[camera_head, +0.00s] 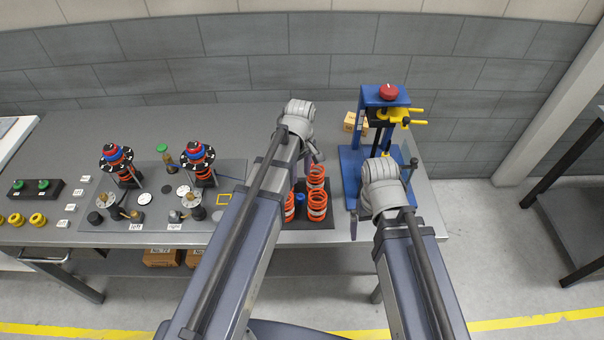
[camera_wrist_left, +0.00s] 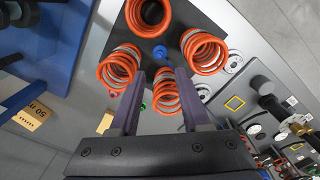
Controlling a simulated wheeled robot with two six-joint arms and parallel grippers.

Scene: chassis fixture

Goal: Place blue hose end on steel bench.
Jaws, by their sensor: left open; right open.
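The steel bench (camera_head: 80,130) runs across the head view, with a grey top. A small blue piece (camera_wrist_left: 160,53), perhaps the blue hose end, sits among orange coil springs on a dark mat; a blue spot also shows there in the head view (camera_head: 300,198). I cannot make out a hose. My left gripper (camera_wrist_left: 162,76) is open above the springs, with nothing between its fingers; the blue piece shows just beyond the tips. In the head view its arm hides most of it. My right gripper (camera_head: 355,222) is open in front of the blue press, mostly hidden by its wrist.
Orange springs (camera_head: 317,206) stand on the dark mat (camera_head: 325,222). A blue press (camera_head: 351,165) with a red knob (camera_head: 388,91) stands at right. A fixture plate with two spring towers (camera_head: 117,160) is at left. The back left of the bench is clear.

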